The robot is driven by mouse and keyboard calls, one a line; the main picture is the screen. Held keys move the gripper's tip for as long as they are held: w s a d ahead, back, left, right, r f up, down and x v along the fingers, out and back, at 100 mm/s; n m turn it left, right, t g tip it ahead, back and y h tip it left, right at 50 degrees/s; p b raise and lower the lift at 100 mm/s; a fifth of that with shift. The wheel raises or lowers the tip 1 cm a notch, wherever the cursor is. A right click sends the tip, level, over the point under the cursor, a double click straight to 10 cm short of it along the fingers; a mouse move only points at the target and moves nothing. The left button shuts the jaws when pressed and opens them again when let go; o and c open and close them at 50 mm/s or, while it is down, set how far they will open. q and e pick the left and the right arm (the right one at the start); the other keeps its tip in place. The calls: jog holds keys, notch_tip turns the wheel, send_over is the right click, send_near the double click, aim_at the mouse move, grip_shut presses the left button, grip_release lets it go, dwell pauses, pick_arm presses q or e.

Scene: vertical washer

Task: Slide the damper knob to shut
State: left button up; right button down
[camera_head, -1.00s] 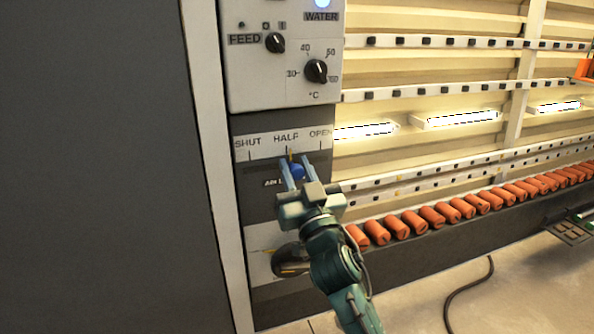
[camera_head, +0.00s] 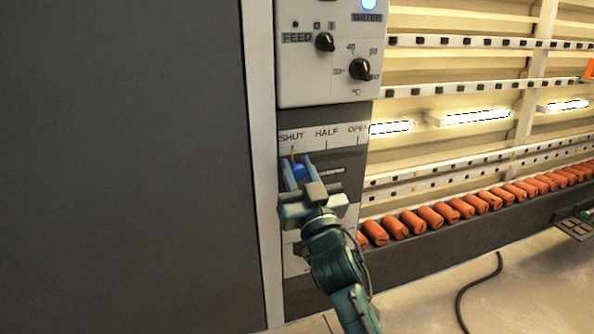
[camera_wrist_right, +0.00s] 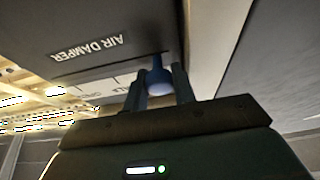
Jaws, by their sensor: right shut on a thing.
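The blue damper knob (camera_head: 298,171) sits on the dark damper panel under the SHUT mark, at the left end of the SHUT, HALF, OPEN scale (camera_head: 326,133). A small yellow pointer above the knob lines up close to the SHUT tick. My right gripper (camera_head: 298,165) is shut on the knob, with one finger on each side. In the right wrist view the knob (camera_wrist_right: 158,80) shows between the two fingers, next to the AIR DAMPER lettering (camera_wrist_right: 90,45). My left gripper is not in view.
Above the damper are the feed switch (camera_head: 324,42) and the temperature dial (camera_head: 359,69). A large dark grey panel (camera_head: 120,160) fills the left. Orange cylinders (camera_head: 430,217) line a ledge at right. A dark cable (camera_head: 470,290) lies on the floor.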

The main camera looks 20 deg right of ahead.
jog(key=shift+a, duration=0.2)
jog(key=c, duration=1.2)
grip_release()
jog(key=shift+o, duration=0.2)
